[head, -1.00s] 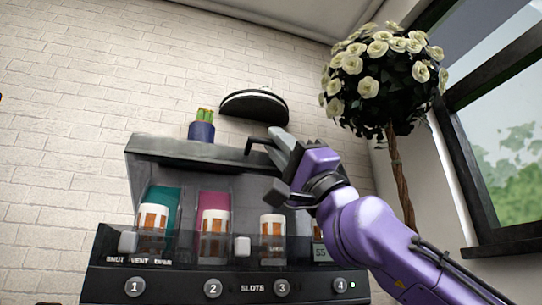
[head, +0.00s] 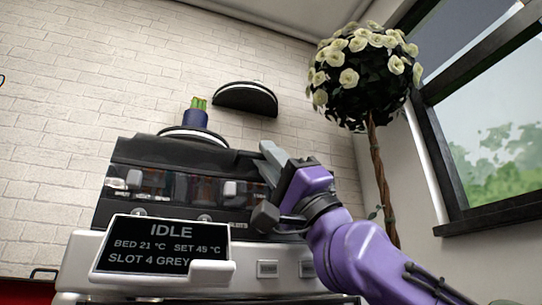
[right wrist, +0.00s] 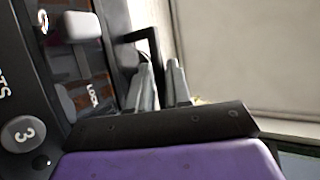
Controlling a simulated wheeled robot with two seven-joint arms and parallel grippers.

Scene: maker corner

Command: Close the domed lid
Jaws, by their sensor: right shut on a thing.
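The domed lid (head: 185,152) is the dark, partly see-through cover on the black slot unit on top of the printer. In the head view it sits low over the spools, and I cannot tell whether its front edge touches the unit. My right gripper (head: 267,154) is at the lid's right end. In the right wrist view its two grey fingers (right wrist: 162,85) are shut on the lid's black bracket handle (right wrist: 152,40), which runs down between them. In the head view the handle is mostly hidden by the fingers. My left gripper is not in view.
The white printer (head: 85,262) carries a screen (head: 160,243) reading IDLE. Behind are a dark half-round wall shelf (head: 246,98) and a blue cup (head: 194,119) on another shelf. A flowering tree (head: 362,75) and a window stand at right. Bare wall lies left.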

